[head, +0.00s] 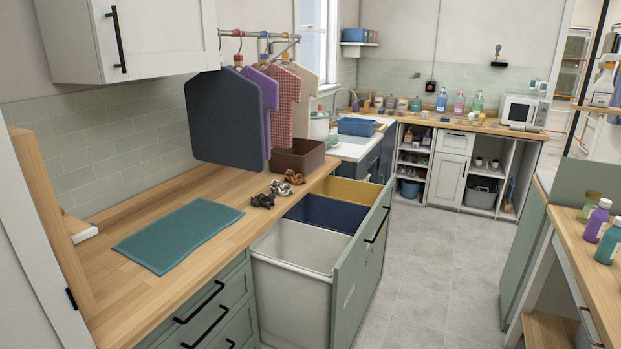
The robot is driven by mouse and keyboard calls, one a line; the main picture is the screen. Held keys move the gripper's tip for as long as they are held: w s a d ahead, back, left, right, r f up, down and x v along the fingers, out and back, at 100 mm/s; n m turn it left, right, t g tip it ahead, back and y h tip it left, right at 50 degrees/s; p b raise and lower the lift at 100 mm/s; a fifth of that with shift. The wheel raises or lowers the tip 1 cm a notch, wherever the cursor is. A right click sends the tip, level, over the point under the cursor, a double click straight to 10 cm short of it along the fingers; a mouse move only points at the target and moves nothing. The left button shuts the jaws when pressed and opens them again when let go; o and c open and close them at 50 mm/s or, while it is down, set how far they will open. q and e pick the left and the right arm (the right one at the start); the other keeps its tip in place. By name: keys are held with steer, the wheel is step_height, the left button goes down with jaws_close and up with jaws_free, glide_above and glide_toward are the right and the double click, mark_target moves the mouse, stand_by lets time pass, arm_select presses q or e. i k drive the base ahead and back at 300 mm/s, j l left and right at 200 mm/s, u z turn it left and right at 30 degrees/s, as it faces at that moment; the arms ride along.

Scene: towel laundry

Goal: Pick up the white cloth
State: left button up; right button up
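I see no thing that is clearly a white cloth. A small white item (82,230) lies on the counter at the left, partly hidden behind a wooden panel; I cannot tell what it is. A teal cloth (179,235) lies flat on the wooden counter. Neither of my grippers is in view.
A pulled-out drawer (360,262) holds a white bin (292,290), a blue one (318,213) and a yellow one (347,190). Clothes hang above the counter (120,285). Scrunchies (263,200) lie near a brown box (298,156). The grey floor (440,270) is clear.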

mark_target(274, 186)
steer(key=i+l+z, duration=0.25)
steer(key=i+z, duration=0.25)
steer(key=i, duration=0.3)
steer(key=i+z, duration=0.45)
steer(key=i, duration=0.3)
